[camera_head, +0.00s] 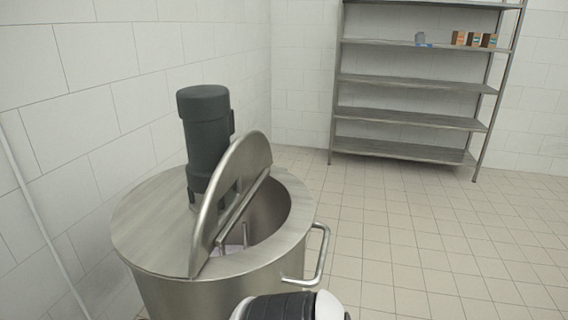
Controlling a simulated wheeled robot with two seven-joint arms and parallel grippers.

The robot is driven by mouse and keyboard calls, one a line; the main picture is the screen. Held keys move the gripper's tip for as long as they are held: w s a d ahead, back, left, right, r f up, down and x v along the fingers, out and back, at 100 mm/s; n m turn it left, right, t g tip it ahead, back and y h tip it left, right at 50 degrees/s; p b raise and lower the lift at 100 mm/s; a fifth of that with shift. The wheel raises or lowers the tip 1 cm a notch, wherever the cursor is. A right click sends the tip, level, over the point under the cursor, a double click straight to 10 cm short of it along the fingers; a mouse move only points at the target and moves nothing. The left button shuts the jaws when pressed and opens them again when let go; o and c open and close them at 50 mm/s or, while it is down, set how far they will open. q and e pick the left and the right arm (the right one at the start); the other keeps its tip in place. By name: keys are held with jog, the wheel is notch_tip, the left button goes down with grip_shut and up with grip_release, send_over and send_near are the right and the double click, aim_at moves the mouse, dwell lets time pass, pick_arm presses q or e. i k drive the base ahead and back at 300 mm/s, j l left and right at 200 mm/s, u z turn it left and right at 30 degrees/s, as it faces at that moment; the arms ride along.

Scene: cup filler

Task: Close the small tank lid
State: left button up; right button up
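The steel tank (215,293) stands at the lower left in the head view. Its half-round lid (228,195) is raised, standing steeply on edge along the straight side of the opening. The opening on the right half of the tank top shows the inside wall (262,212) and thin rods within. A bar handle (322,258) sticks out on the tank's right side. Neither of my grippers shows in this view. A black and white part of my own body shows at the bottom edge, in front of the tank.
A dark motor (206,135) stands upright on the tank top behind the lid. A white tiled wall (100,90) is close on the left. A metal shelf rack (410,118) with small boxes (474,39) stands at the back. The tiled floor (430,235) on the right is clear.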

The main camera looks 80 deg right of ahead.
aim_at(247, 160)
jog(key=i+z, duration=0.2)
jog(key=z, duration=0.25)
jog(key=i+z, duration=0.2)
jog(key=z, duration=0.25)
jog(key=i+z, duration=0.2)
jog(key=z, duration=0.2)
jog(key=i+j+z, duration=0.15)
jog(key=z, duration=0.3)
jog(key=i+j+z, duration=0.15)
jog(key=z, duration=0.3)
jog(key=i+j+z, duration=0.1)
jog(key=j+z, duration=0.2)
jog(key=z, duration=0.15)
jog(key=i+j+z, duration=0.2)
jog(key=z, duration=0.2)
jog(key=i+j+z, duration=0.1)
jog(key=j+z, duration=0.25)
jog(key=i+j+z, duration=0.1)
jog(key=j+z, duration=0.3)
